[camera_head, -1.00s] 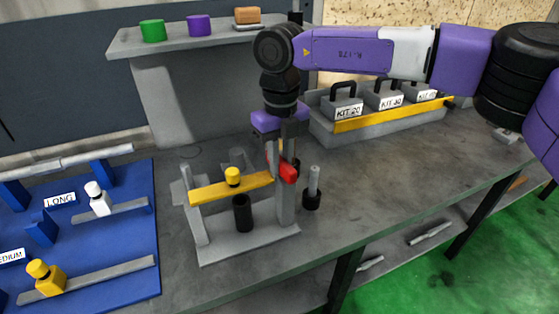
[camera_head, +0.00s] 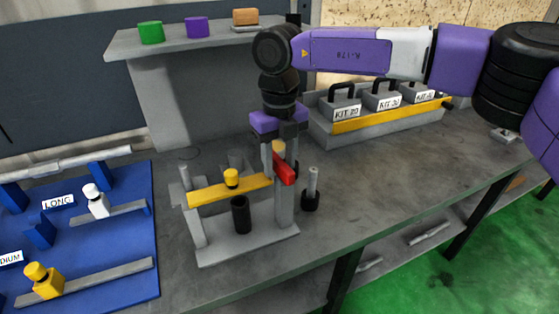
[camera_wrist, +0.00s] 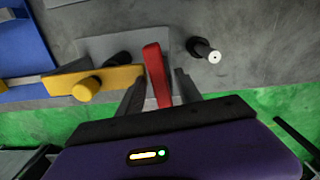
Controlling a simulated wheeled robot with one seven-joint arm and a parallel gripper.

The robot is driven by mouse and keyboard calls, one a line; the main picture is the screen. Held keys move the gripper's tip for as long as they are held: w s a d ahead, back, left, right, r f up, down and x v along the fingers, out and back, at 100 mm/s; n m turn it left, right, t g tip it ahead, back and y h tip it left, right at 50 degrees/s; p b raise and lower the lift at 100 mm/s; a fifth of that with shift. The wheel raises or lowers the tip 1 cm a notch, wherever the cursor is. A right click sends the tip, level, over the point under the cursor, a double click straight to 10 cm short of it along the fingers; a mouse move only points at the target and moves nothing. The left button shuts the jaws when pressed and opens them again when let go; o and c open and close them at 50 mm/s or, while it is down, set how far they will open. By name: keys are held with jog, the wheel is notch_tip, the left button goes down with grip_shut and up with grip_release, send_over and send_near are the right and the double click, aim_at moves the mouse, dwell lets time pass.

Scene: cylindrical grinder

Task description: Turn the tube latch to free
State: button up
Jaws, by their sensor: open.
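The tube latch appears as a red lever (camera_head: 284,171) on the right post of a grey fixture (camera_head: 246,245). It slants down to the right in the head view. A yellow bar (camera_head: 212,191) with a yellow knob (camera_head: 231,178) crosses the fixture and ends near the lever. My gripper (camera_head: 280,160) points down at the lever from above. In the wrist view, my gripper (camera_wrist: 158,88) is open, with one finger on each side of the red lever (camera_wrist: 156,75). I cannot tell whether either finger touches it. The lever's pivot is partly hidden.
A black-based grey pin (camera_head: 311,190) stands close right of the fixture. A blue board (camera_head: 115,255) with yellow and white pieces lies to the left. A grey rack of labelled kits (camera_head: 362,128) stands behind right. Bare bench (camera_head: 400,185) lies to the right.

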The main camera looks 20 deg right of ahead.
aim_at(279, 161)
jog(key=shift+r, duration=0.1)
notch_tip(279, 161, up, 8)
jog(key=shift+f, duration=0.2)
dwell(0.5)
